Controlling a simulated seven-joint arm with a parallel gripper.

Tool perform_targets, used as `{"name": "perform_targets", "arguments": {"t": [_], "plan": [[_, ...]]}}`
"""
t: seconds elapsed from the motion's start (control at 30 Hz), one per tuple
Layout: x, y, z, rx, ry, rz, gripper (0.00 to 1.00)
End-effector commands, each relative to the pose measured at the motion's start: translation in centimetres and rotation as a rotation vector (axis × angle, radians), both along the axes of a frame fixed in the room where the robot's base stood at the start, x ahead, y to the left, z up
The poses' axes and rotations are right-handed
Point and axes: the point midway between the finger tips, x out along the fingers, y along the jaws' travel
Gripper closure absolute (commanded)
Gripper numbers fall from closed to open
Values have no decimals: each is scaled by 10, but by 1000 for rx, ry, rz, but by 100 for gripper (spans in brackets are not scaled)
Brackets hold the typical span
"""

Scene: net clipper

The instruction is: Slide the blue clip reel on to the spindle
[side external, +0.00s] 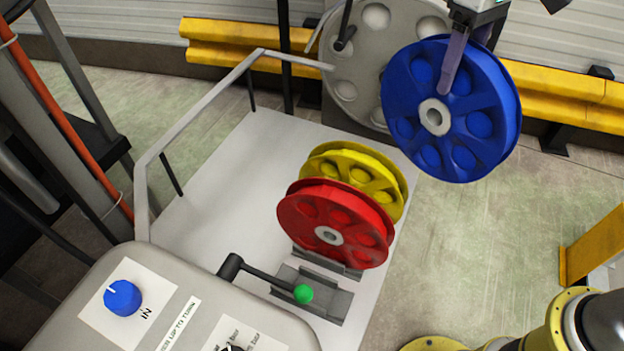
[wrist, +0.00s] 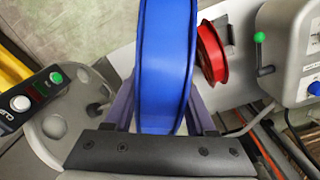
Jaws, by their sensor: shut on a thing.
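The blue clip reel (side external: 480,133) is a wide spoked wheel with a grey hub, held up in the air at the upper right of the side view. My gripper (side external: 450,85) is shut on its upper part from above. In the wrist view the reel (wrist: 166,60) stands edge-on between the two fingers (wrist: 165,110). The reel is apart from the peg there. In the side view the reel hides part of the disc (side external: 375,88).
Red (side external: 305,218) and yellow (side external: 345,160) reels stand upright in a grey holder on the white table (side external: 225,165). A grey rail (side external: 200,105) runs along the table. A control box (side external: 190,300) with a blue knob and a green-tipped lever stands in front.

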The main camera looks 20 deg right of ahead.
Motion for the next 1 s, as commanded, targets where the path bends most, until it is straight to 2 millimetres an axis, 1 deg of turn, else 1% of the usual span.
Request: {"name": "perform_targets", "arguments": {"t": [0.03, 0.1, 0.2, 0.3, 0.4, 0.6, 0.73, 0.8, 0.97, 1.0], "plan": [[-13, 21, 2, 1, -4, 55, 100], [-32, 45, 2, 1, -3, 120, 100], [-60, 76, 2, 2, -4, 211, 100], [-88, 101, 1, 2, -4, 297, 100], [-112, 118, 1, 2, -4, 364, 100], [-149, 139, 0, 2, -3, 463, 100], [-167, 148, -3, 1, -2, 512, 100], [-165, 146, -22, -3, 2, 503, 100], [-164, 146, -58, -1, 2, 502, 100], [-164, 146, -68, -2, 3, 502, 100]]}}
